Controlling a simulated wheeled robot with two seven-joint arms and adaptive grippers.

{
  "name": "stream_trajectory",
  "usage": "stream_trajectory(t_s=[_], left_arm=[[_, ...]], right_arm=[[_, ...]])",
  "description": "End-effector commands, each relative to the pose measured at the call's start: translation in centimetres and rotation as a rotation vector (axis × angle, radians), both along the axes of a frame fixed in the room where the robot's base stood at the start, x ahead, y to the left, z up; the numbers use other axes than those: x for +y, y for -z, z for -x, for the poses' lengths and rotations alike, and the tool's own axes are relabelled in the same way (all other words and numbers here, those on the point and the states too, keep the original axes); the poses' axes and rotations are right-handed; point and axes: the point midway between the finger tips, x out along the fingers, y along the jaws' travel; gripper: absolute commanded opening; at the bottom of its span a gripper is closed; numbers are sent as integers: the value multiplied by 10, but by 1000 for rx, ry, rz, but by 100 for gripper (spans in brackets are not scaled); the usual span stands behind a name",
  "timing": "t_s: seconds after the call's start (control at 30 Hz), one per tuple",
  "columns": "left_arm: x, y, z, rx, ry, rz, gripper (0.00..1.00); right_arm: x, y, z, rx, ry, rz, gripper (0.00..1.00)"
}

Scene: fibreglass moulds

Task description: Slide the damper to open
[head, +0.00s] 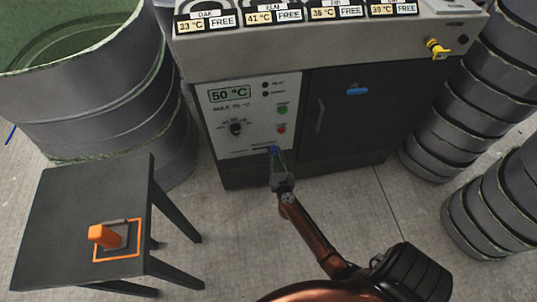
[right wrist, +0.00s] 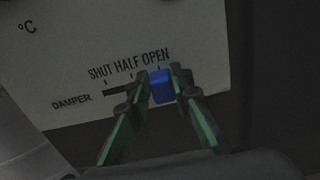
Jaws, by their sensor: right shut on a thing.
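The damper is a blue slider knob (head: 274,149) on the lower part of the machine's white control panel (head: 250,92). In the right wrist view the blue knob (right wrist: 161,87) sits under the OPEN mark, with the bare dark slot (right wrist: 118,92) to its left under SHUT and HALF. My right gripper (head: 275,156) reaches up to the panel from below. In the right wrist view its two fingers (right wrist: 162,80) are on either side of the knob and shut on it. My left gripper is not in view.
A dark cabinet door (head: 360,110) with a blue latch is right of the panel. A yellow valve (head: 437,48) sticks out at upper right. Dark stacked drums stand at right, large grey drums (head: 100,110) at left. A dark table (head: 60,215) bears an orange-handled block (head: 106,236).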

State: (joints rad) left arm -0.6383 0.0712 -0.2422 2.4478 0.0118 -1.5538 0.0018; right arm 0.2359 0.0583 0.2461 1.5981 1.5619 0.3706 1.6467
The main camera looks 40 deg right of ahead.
Motion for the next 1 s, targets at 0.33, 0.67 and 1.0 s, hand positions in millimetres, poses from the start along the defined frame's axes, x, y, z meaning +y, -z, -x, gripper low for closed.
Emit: stream_trajectory(t_s=[0.33,0.67,1.0], left_arm=[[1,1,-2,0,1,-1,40],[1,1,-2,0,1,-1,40],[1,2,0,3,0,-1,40]], right_arm=[[-6,1,4,2,12,2,26],[-3,1,2,1,7,2,38],[11,2,24,2,7,0,38]])
